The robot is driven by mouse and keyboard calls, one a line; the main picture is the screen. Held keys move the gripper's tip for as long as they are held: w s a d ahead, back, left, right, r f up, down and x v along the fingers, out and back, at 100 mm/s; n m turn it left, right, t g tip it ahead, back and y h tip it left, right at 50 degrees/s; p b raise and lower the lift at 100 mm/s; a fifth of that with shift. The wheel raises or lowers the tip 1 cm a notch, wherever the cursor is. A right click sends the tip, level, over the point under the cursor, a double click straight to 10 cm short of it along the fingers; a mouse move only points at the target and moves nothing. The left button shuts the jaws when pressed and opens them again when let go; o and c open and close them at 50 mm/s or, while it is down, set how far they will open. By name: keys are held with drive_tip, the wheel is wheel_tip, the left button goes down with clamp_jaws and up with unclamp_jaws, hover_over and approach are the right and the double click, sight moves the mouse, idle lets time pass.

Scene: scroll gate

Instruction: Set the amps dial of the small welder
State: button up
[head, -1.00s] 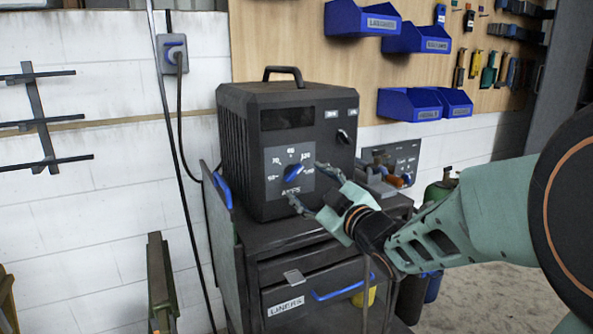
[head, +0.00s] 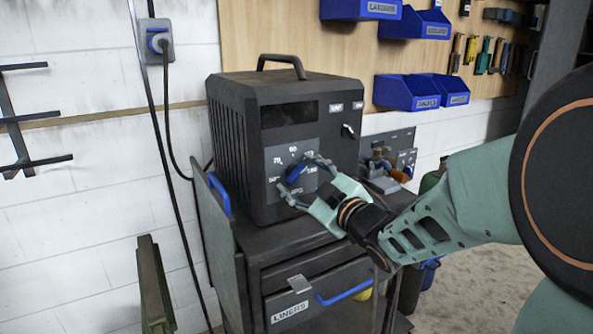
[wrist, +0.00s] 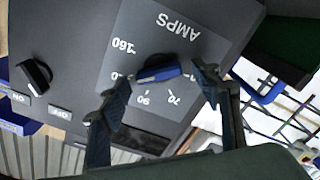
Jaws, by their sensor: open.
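The small welder (head: 228,150) is a dark box with a top handle, standing on a black cart. Its amps dial (head: 296,173) is a blue-and-black knob on a grey panel with white numbers; it also shows in the wrist view (wrist: 158,73). My gripper (head: 298,180) is open at the panel, one finger above the knob and one below it in the head view. In the wrist view the open fingers (wrist: 155,90) stand on either side of the knob. I cannot tell whether they touch it. Part of the number scale is hidden by the fingers.
A black on/off switch (head: 348,131) sits at the upper right of the welder front; it also shows in the wrist view (wrist: 36,76). The cart (head: 270,245) has a drawer labelled LINERS with a blue handle (head: 345,290). A torch-like item (head: 385,170) lies right of the welder.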

drive_tip(key=shift+w+a, duration=0.15)
drive_tip(key=shift+w, duration=0.15)
drive_tip(key=c, duration=1.2)
